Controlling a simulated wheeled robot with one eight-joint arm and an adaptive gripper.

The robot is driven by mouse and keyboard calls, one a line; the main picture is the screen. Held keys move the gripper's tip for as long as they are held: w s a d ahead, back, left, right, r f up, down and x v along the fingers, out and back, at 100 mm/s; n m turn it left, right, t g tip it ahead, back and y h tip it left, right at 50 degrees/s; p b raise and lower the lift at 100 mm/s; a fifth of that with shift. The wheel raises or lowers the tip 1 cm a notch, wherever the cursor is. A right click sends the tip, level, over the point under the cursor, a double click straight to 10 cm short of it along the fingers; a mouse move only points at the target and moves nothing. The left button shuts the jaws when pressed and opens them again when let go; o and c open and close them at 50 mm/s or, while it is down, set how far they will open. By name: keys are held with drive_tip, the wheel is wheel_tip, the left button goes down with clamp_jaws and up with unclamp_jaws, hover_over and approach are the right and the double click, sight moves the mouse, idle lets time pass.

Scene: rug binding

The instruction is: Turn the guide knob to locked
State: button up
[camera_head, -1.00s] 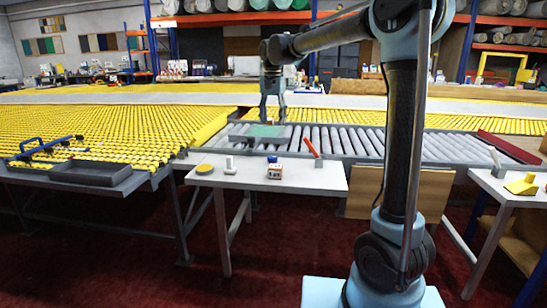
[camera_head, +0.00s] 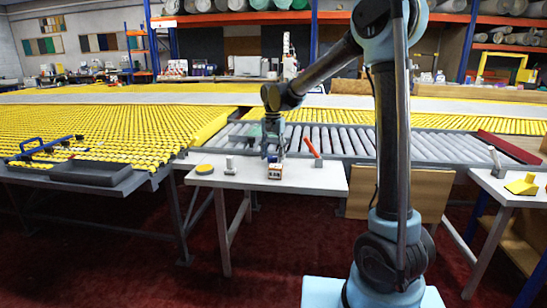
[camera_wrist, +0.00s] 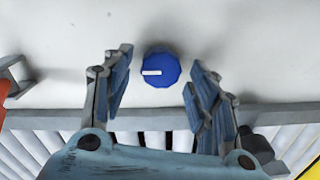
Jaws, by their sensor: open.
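The guide knob (camera_wrist: 161,70) is round and blue with a white pointer line that points left in the wrist view. It sits on a pale surface. My gripper (camera_wrist: 158,78) is open, with one finger on each side of the knob and a gap to both. In the head view my gripper (camera_head: 273,155) hangs over the small white table, right above a small labelled box (camera_head: 275,172). My fingers largely hide the knob there. The label is too small to read.
A dark tray (camera_head: 92,174) lies at left.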

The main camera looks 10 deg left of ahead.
drive_tip(key=shift+f, duration=0.3)
drive_tip(key=c, duration=1.1)
drive_tip(key=shift+o, duration=0.2)
